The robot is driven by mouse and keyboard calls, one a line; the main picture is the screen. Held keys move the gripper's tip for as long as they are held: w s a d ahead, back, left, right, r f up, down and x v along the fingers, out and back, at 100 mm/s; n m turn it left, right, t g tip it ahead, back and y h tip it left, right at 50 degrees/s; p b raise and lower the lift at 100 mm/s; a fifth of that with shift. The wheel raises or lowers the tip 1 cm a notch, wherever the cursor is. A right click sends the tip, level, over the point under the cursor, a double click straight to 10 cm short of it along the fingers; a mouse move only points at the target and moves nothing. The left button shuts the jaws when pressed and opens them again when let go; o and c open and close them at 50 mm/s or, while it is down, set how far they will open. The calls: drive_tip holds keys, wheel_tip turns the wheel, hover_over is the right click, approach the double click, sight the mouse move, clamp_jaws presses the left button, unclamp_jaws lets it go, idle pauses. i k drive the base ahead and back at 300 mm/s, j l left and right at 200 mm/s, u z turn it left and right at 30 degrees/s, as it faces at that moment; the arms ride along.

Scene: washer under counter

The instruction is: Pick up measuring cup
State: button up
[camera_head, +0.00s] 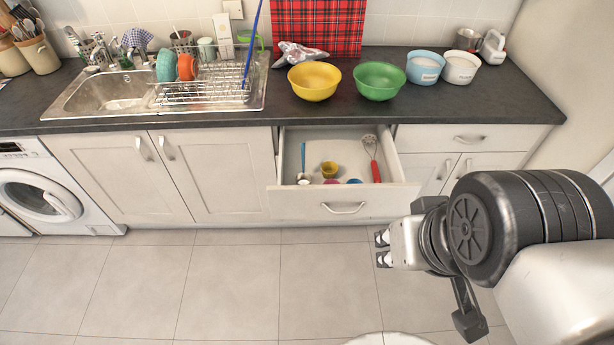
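A small yellow cup (329,169) sits in the open drawer (344,204) under the counter and looks like a measuring cup. Close to it, by the drawer front, are a red round item (331,182) and a blue round item (354,181), mostly hidden by the drawer front; they may be cups too. My gripper (382,249) is in front of the drawer, to the right of and below the yellow cup in the picture, pointing left. Its two fingertips are apart with nothing between them.
A red-handled slotted utensil (373,160) and a blue-handled utensil (303,165) lie in the drawer. Yellow (314,82) and green (380,82) bowls stand on the dark counter (200,121). A washer (40,195) is at the left. The tiled floor left of my gripper is clear.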

sight(302, 178)
drive_tip(key=i+j+z, duration=0.1)
drive_tip(key=z, duration=0.3)
drive_tip(key=i+j+z, duration=0.1)
drive_tip(key=z, duration=0.3)
drive_tip(key=i+j+z, duration=0.1)
drive_tip(key=j, duration=0.4)
drive_tip(key=i+j, duration=0.2)
drive_tip(key=j, duration=0.3)
drive_tip(key=i+j+z, duration=0.15)
drive_tip(key=j, duration=0.35)
drive_tip(key=i+j, duration=0.1)
drive_tip(key=j, duration=0.45)
drive_tip(key=i+j+z, duration=0.15)
drive_tip(key=j, duration=0.9)
drive_tip(key=i+z, duration=0.05)
